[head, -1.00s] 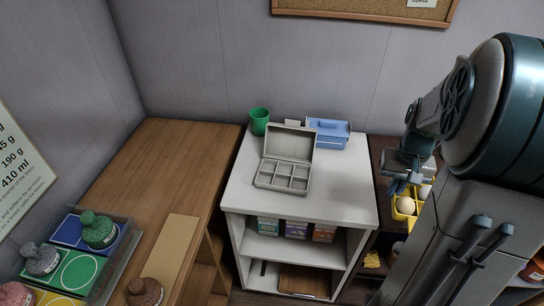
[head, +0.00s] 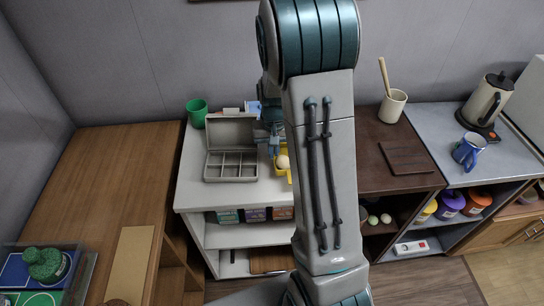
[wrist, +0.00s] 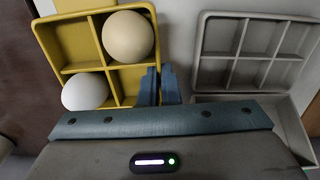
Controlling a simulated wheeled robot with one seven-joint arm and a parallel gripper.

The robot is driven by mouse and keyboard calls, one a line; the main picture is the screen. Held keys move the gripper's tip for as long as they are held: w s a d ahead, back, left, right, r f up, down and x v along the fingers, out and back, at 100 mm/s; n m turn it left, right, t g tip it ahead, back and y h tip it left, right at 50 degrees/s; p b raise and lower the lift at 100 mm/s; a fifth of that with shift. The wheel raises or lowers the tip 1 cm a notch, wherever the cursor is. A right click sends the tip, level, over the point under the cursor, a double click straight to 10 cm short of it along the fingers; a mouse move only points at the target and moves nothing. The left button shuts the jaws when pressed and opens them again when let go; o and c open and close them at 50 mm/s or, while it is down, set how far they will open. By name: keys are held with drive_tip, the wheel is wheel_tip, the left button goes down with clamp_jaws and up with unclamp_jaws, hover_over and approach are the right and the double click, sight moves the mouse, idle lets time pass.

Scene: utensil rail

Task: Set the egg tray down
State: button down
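The yellow egg tray (head: 289,178) is over the white cabinet's top, mostly hidden behind my arm in the head view. In the wrist view the tray (wrist: 72,45) holds a tan egg (wrist: 128,37) and a white egg (wrist: 86,92) in separate compartments; other visible compartments are empty. My gripper (wrist: 161,80) is shut on the tray's right wall, one finger on each side. My gripper (head: 270,140) is partly hidden in the head view. I cannot tell whether the tray's underside touches the cabinet top.
A grey open compartment box (head: 231,165) stands close to the tray's side, also in the wrist view (wrist: 255,50). A green cup (head: 197,113) and a blue container (head: 254,107) are behind. The white top's (head: 190,190) front-left strip is clear.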

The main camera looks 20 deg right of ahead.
sight(272, 168)
drive_tip(key=shift+w+a+f, duration=0.2)
drive_tip(key=shift+w+f, duration=0.05)
drive_tip(key=shift+f, duration=0.15)
drive_tip(key=shift+f+p, duration=0.4)
drive_tip(key=shift+f, duration=1.4)
drive_tip(key=shift+f, duration=0.2)
drive_tip(key=c, duration=1.6)
unclamp_jaws()
drive_tip(key=shift+c, duration=0.2)
drive_tip(key=shift+r, duration=0.1)
